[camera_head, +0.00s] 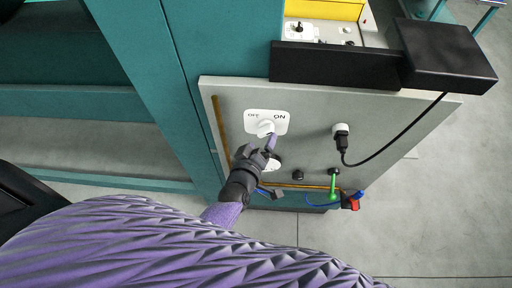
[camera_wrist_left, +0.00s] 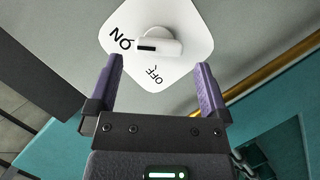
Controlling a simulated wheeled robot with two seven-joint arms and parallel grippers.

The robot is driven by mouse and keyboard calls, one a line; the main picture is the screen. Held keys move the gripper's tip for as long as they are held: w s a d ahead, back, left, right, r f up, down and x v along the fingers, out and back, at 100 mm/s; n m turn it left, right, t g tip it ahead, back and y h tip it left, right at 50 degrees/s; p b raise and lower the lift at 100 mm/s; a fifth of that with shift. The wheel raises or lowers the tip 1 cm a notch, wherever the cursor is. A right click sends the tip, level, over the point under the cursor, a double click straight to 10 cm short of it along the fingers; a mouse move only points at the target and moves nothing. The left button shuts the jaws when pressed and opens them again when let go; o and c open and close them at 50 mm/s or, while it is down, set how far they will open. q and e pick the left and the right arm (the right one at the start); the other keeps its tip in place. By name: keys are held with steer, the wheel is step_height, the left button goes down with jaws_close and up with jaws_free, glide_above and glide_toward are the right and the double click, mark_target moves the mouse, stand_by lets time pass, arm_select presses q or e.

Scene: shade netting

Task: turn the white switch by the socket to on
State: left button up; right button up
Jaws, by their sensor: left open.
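The white switch (camera_head: 265,127) sits on a white plate (camera_head: 280,128) marked OFF at left and ON at right in the head view. In the left wrist view its knob (camera_wrist_left: 160,45) is a raised bar whose dark-marked end lies at left, close to the ON label. My left gripper (camera_head: 262,147) is open just below the switch. In the left wrist view the purple fingers of the gripper (camera_wrist_left: 160,68) are wide apart, with the knob ahead between them; I see no contact. My right gripper is not in view.
A plug with a black cable (camera_head: 341,131) is on the grey panel (camera_head: 310,105) to the right. A round white fitting (camera_head: 273,163) is partly behind my gripper. A black box (camera_head: 445,55) juts out at upper right. A brass-coloured rod and coloured cable ends (camera_head: 350,200) are low down.

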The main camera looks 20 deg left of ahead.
arm_select(q)
steer(key=v, duration=0.5)
steer(key=shift+s, duration=0.15)
